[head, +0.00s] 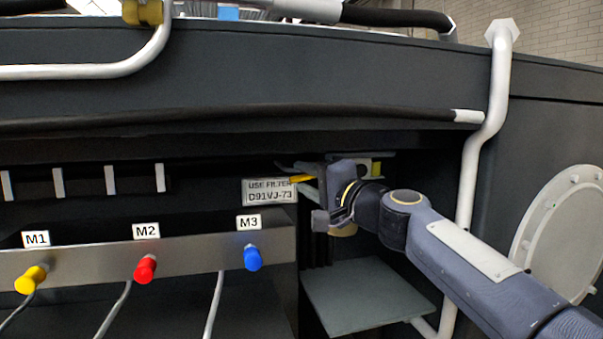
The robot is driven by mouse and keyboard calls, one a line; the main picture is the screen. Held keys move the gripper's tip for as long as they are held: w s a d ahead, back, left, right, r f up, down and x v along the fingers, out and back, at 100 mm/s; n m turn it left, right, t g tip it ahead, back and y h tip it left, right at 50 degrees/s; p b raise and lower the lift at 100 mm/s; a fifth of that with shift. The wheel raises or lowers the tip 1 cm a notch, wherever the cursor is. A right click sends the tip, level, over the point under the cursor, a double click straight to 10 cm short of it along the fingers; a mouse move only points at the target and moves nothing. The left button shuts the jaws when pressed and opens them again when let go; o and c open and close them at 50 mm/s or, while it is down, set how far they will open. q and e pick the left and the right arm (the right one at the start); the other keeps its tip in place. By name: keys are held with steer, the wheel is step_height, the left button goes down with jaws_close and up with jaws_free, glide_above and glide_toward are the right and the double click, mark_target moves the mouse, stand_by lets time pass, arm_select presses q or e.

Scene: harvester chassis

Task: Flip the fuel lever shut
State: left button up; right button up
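The yellow fuel lever (301,179) shows as a short yellow piece in the recess, just right of the filter label. It points left, and its right end is hidden behind my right gripper. My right gripper (296,178) reaches in from the right, with its thin grey-green fingers apart above and below the yellow piece. I cannot tell whether a finger touches it. A yellow-green patch (376,168) shows behind the gripper on a pale part. The valve body is mostly hidden by my wrist. My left gripper is out of view.
A label plate (269,191) reads USE FILTER D91VJ-73. A metal rail (190,257) carries yellow, red and blue knobs marked M1, M2 and M3. A grey shelf (362,295) lies below my gripper. A white pipe (485,150) runs down behind my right forearm.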

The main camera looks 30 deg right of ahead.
steer(key=shift+w+a, duration=0.1)
steer(key=shift+w, duration=0.6)
steer(key=shift+r, duration=0.1)
jaws_close()
steer(key=shift+a+m+b, duration=0.1)
steer(key=shift+m+b, duration=0.5)
steer(key=shift+b, duration=0.5)
steer(key=shift+r+m+t+h+b, duration=0.2)
steer(key=shift+m+t+h+b, duration=0.1)
steer(key=shift+m+t, duration=0.2)
steer(key=shift+r, duration=0.1)
jaws_free()
